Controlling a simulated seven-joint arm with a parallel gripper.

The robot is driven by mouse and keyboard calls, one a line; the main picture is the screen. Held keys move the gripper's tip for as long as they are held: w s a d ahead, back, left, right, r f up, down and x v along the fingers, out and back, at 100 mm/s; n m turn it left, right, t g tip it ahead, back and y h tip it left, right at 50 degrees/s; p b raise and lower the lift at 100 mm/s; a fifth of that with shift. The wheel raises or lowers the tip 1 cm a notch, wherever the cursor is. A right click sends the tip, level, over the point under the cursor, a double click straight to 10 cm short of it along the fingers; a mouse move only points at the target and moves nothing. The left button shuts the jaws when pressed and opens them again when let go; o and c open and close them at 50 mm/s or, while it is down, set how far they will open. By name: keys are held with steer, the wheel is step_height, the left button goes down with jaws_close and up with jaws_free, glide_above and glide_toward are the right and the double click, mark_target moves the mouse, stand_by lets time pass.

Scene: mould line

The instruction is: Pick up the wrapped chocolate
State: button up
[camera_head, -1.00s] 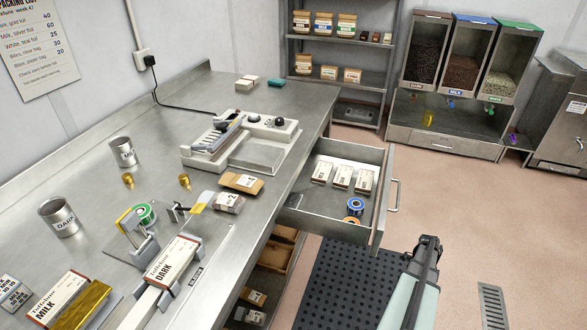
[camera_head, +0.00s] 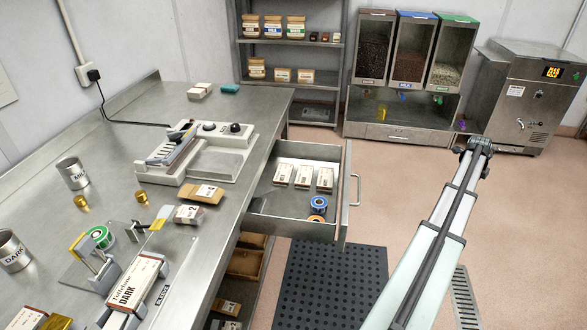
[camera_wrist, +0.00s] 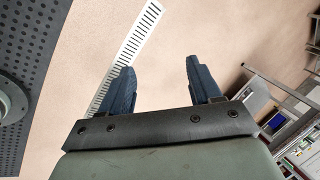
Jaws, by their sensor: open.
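I cannot tell for certain which thing is the wrapped chocolate. A gold foil piece (camera_head: 55,322) lies at the near left bench edge, partly out of frame. A bar in a printed DARK wrapper (camera_head: 133,283) lies in the holder at the bench front. Several small wrapped bars (camera_head: 304,176) lie in the open drawer. My gripper (camera_head: 474,146) is raised over the floor, right of the drawer and in front of the dispensers, far from the bench. In the wrist view my gripper (camera_wrist: 156,78) is open, with only bare floor between its fingers.
The open drawer (camera_head: 343,195) juts out from the bench (camera_head: 125,125). Dispensers (camera_head: 410,60), a steel machine (camera_head: 520,95) and shelving (camera_head: 290,42) stand at the back. A black mat (camera_head: 330,285) and a floor grate (camera_head: 466,300) lie below. The floor at right is clear.

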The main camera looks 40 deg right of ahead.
steer(key=w+d+r+n+h, duration=0.15)
steer(key=w+r, duration=0.25)
steer(key=r, duration=0.4)
steer(key=w+a+r+n+t, duration=0.25)
steer(key=w+a+r, duration=0.2)
steer(key=w, duration=0.45)
steer(key=w+a+r+n+t+y, duration=0.1)
steer(key=w+a+r+n+y, duration=0.15)
steer(key=w+a+n, duration=1)
steer(key=w+a+r+n+t+y, duration=0.1)
steer(key=w+a+r+n, duration=0.2)
steer(key=w+a, duration=1.75)
step_height(320, 180, up, 6)
steer(key=n+y, duration=0.6)
steer(key=n, duration=1.8)
glide_above(140, 193)
steer(key=s+d, duration=0.4)
steer(key=shift+g, duration=0.35)
steer(key=shift+x, duration=6.4)
steer(key=shift+w+r, duration=0.1)
steer(key=shift+w, duration=0.05)
